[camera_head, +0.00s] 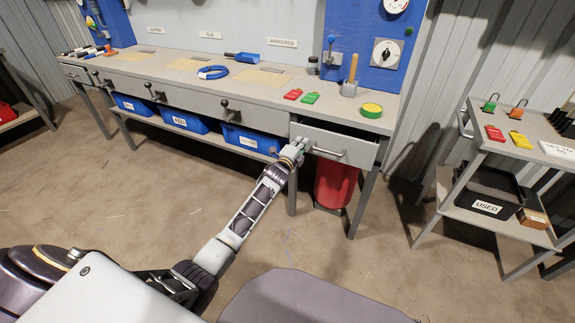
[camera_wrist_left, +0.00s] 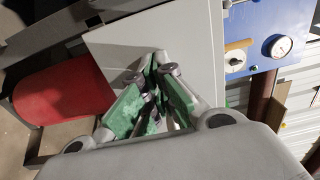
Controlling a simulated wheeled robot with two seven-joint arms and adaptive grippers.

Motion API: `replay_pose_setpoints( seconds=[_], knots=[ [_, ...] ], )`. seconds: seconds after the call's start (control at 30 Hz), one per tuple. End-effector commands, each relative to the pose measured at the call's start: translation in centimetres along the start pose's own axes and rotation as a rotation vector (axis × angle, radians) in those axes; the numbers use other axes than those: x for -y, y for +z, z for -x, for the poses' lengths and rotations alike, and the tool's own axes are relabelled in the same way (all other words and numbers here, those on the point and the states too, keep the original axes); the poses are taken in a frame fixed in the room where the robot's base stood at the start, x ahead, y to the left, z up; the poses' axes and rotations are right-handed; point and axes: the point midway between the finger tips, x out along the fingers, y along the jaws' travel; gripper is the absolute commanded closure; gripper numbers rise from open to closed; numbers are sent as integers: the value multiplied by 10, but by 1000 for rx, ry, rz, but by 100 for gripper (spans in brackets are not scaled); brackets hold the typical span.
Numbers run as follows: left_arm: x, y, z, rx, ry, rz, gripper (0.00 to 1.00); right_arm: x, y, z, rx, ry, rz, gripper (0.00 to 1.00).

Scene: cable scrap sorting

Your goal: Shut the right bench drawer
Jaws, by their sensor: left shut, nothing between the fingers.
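The right bench drawer (camera_head: 360,152) is at the right end of the grey workbench, with a bar handle (camera_head: 328,153) on its front. Its front stands a little out from the bench, with a dark gap at its right side. My left gripper (camera_head: 301,143) is at the left part of this drawer front, left of the handle. In the left wrist view, its green-padded fingers (camera_wrist_left: 154,95) are together and empty before a plain grey panel (camera_wrist_left: 200,45), seemingly the drawer front. I cannot tell whether they touch it. My right gripper is not in view.
A red bin (camera_head: 334,184) stands under the drawer, also seen in the left wrist view (camera_wrist_left: 65,88). Blue bins (camera_head: 250,140) sit on the bench's lower shelf. A grey cart (camera_head: 455,185) stands at the right. The floor before the bench is mostly clear.

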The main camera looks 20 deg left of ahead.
Motion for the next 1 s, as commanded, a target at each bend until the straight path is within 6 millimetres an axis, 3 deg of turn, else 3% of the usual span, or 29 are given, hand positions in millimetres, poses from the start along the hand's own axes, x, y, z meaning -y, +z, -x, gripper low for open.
replay_pose_setpoints(
  seconds=[0.3,0.7,1.0],
  knots=[
    [-1,0,-31,0,0,0,100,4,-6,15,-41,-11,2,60],
    [-2,0,-53,0,1,0,100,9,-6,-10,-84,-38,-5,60],
    [1,0,-56,0,-1,0,100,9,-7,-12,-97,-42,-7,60]
  ],
)
